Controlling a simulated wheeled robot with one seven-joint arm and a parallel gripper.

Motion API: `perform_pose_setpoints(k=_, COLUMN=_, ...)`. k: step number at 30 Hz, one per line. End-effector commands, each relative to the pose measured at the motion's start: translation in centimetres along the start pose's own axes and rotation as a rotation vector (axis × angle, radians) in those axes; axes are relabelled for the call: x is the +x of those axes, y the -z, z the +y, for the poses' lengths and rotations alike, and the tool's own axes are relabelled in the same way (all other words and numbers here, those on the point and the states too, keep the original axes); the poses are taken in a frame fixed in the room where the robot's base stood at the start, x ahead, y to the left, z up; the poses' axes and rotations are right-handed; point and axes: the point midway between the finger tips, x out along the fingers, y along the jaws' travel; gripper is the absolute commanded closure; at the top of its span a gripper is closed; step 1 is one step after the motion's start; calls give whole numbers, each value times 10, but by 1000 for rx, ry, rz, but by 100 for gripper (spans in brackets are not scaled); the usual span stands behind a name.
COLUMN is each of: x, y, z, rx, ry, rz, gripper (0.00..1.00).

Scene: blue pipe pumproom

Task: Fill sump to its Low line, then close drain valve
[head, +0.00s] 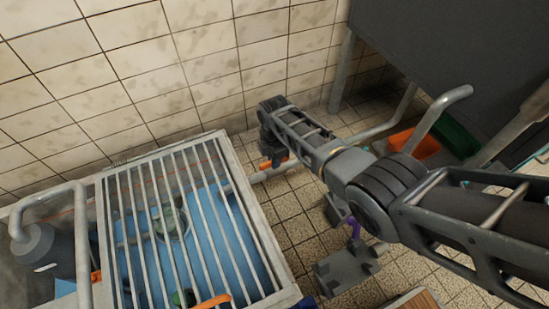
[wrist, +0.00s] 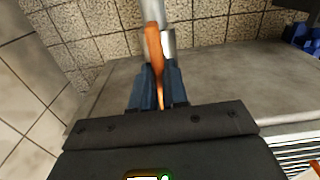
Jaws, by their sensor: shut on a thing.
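The sump (head: 262,238) is a pale-rimmed tank under a barred grate, with blue water inside. Thin orange-red lines show on its inner wall; I cannot read which is Low. A grey pipe (head: 272,172) leaves its far right side and carries an orange lever (head: 286,163), likely the drain valve's. My gripper (head: 268,158) is shut on that lever. In the wrist view the orange lever (wrist: 153,50) stands between the dark fingers of my gripper (wrist: 158,88), beside a pale pipe (wrist: 166,22). The valve body is mostly hidden.
Another orange lever (head: 213,302) lies at the sump's near edge beside a green part (head: 183,298). A dark pump-like body (head: 38,250) and bent pipe stand at left. A grey block (head: 346,270) with a purple handle (head: 354,227) and an orange bin (head: 414,144) are at right.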

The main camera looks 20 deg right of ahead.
Motion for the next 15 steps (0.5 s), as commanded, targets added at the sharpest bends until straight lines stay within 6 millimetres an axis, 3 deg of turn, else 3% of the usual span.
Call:
perform_pose_setpoints(k=1, x=0, y=0, z=0, rx=-2, ry=0, rz=-1, gripper=100)
perform_pose_setpoints(k=2, x=0, y=0, z=0, rx=-2, ry=0, rz=-1, gripper=84)
perform_pose_setpoints(k=9, x=0, y=0, z=0, rx=0, ry=0, rz=-1, gripper=62)
perform_pose_setpoints(k=15, x=0, y=0, z=0, rx=0, ry=0, rz=0, gripper=62)
